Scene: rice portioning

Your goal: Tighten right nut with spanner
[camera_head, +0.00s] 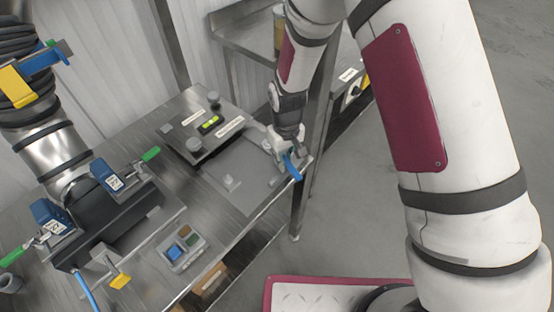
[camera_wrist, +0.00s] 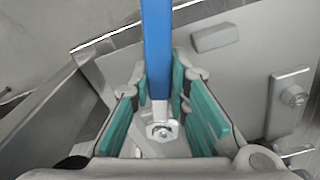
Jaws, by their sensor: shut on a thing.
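My gripper (camera_head: 286,152) is over the right front corner of the steel table in the head view. It is shut on a spanner with a blue handle (camera_head: 292,168). In the wrist view my gripper (camera_wrist: 160,88) has its teal pads on both sides of the spanner (camera_wrist: 157,45). The blue handle runs to the top edge, and a metal ring end (camera_wrist: 161,131) lies between the fingers. I cannot tell whether this end sits around a nut. A small bolt-like fitting (camera_wrist: 293,95) stands on a grey bracket at the right of the wrist view. A small raised fitting (camera_head: 229,181) is on the grey plate.
The grey plate (camera_head: 245,200) lies on the table (camera_head: 225,225). A dark block with a yellow-green level (camera_head: 209,124) is behind it.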

